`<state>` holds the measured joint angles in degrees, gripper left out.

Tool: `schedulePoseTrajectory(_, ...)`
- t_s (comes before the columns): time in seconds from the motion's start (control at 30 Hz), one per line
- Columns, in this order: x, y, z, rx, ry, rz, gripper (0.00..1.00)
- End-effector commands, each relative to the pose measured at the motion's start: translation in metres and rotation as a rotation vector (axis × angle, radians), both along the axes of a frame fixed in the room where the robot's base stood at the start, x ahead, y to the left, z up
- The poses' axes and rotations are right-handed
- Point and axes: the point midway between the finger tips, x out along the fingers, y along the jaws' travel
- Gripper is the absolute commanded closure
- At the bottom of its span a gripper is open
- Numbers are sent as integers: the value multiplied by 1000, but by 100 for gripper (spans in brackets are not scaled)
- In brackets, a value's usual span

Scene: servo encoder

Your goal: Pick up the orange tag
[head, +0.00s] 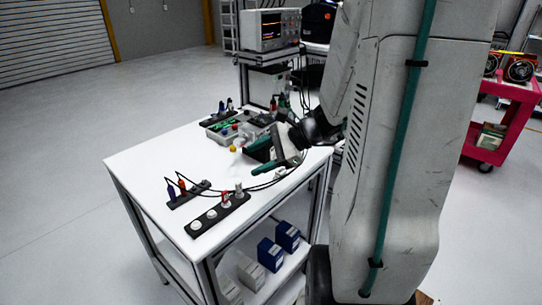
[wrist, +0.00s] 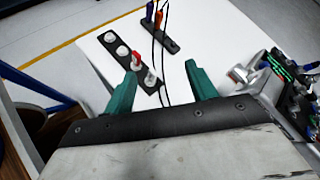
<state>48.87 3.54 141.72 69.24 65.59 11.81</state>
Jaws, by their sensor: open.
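A small orange tag (head: 182,187) stands upright beside a blue one (head: 171,193) on a short black bar (head: 190,196) on the white table. In the wrist view the orange tag (wrist: 157,18) is near the top edge, beyond my fingertips. My gripper (head: 268,160) has green fingers and is over the table, to the right of the tag and apart from it. In the wrist view my gripper (wrist: 161,72) is open, with nothing held between the fingers. The tag's lower end is too small to make out.
A longer black strip (head: 218,216) with several white round caps and a red piece (head: 225,197) lies nearer the front. Black cables run from the short bar across the table. A grey tray (head: 222,136) of parts sits behind. The table's left part is clear.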

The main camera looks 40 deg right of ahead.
Motion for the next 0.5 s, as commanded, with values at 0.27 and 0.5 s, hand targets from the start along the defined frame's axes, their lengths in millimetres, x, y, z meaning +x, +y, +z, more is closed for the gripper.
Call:
schedulePoseTrajectory(0.27,-22,-161,-72,362,22,-716,44)
schedulePoseTrajectory(0.5,-41,-207,-99,463,17,-926,44)
